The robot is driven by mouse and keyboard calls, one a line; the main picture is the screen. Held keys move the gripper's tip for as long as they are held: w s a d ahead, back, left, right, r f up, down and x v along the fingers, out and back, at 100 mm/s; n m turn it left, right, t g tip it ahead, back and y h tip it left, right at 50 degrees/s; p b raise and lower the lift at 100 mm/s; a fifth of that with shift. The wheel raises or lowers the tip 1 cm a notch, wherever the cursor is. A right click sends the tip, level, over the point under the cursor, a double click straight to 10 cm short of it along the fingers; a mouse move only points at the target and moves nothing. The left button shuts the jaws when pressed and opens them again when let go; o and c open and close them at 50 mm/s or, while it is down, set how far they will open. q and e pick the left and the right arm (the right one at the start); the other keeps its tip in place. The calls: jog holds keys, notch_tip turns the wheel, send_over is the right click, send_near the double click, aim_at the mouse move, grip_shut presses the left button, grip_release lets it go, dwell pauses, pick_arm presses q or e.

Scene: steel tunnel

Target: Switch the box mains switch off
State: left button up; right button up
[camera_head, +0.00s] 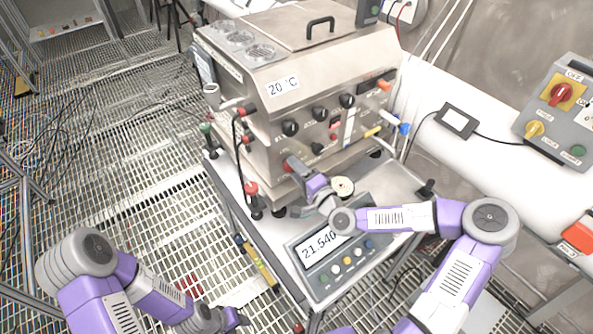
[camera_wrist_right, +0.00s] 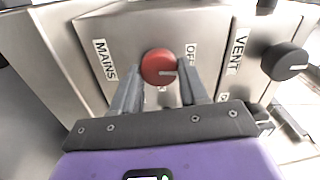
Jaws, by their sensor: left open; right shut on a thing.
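The steel box (camera_head: 262,160) stands on a wheeled cart and bears a "20 °C" label. Its red round mains switch (camera_wrist_right: 159,67) shows in the right wrist view, between a "MAINS" label and an "OFF" label. The white mark on the knob points to the right in that view, toward the lower end of the "OFF" label. My right gripper (camera_wrist_right: 160,92) is shut on the knob, one finger on each side; it also shows at the box's lower front in the head view (camera_head: 294,168). My left gripper (camera_head: 238,319) is open and low, away from the box.
A black "VENT" knob (camera_wrist_right: 287,61) sits beside the mains switch. Several black knobs (camera_head: 320,114) line the box front. A scale display (camera_head: 325,250) lies below my right arm. A control panel (camera_head: 560,110) with a red switch is on the right.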

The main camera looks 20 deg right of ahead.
jog(key=shift+n, duration=0.6)
jog(key=o, duration=1.1)
jog(key=shift+c, duration=0.2)
jog(key=v, duration=0.7)
jog(key=shift+s+p, duration=0.25)
jog(key=shift+p, duration=0.1)
jog(key=shift+d+r, duration=0.1)
jog(key=shift+r, duration=0.05)
